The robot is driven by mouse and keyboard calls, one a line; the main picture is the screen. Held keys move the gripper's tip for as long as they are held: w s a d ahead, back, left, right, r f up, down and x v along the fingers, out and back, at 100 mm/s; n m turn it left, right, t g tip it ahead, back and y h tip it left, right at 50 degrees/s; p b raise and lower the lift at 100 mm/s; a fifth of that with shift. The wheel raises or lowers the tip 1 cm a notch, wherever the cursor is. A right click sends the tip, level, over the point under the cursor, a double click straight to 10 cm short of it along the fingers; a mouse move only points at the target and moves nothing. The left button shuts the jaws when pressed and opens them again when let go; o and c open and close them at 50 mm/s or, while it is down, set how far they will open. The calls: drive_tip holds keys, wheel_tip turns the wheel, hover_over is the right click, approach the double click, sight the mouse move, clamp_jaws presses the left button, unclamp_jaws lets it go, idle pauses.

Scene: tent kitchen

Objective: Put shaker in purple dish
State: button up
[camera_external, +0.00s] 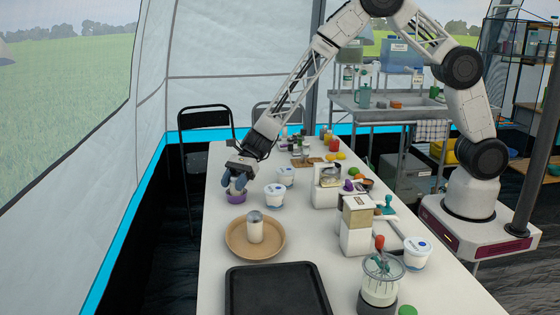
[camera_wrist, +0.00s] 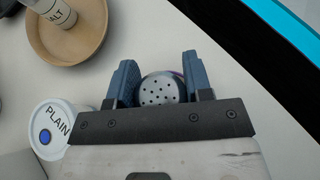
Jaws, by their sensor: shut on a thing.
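My gripper (camera_external: 236,183) is shut on a shaker with a round metal top full of holes (camera_wrist: 160,90), which shows between the two blue fingers in the wrist view. The purple dish (camera_external: 236,197) is directly below the fingers in the external view. The held shaker's lower end is at or in the dish; I cannot tell whether it touches the bottom. In the wrist view the dish is almost wholly hidden behind the shaker and fingers. A second shaker, labelled as salt (camera_wrist: 68,24), stands upright on a tan round plate (camera_external: 232,246).
White tubs (camera_external: 275,196) stand right of the dish; one labelled PLAIN (camera_wrist: 50,135) shows in the wrist view. A black tray (camera_external: 275,290) lies at the table's front. Boxes (camera_external: 357,225) and a glass jar (camera_external: 380,285) line the right side. The table left of the dish is clear.

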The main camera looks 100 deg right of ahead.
drive_tip(key=shift+f, duration=0.1)
drive_tip(key=o, duration=1)
drive_tip(key=shift+c, duration=0.2)
drive_tip(key=v, duration=1.2)
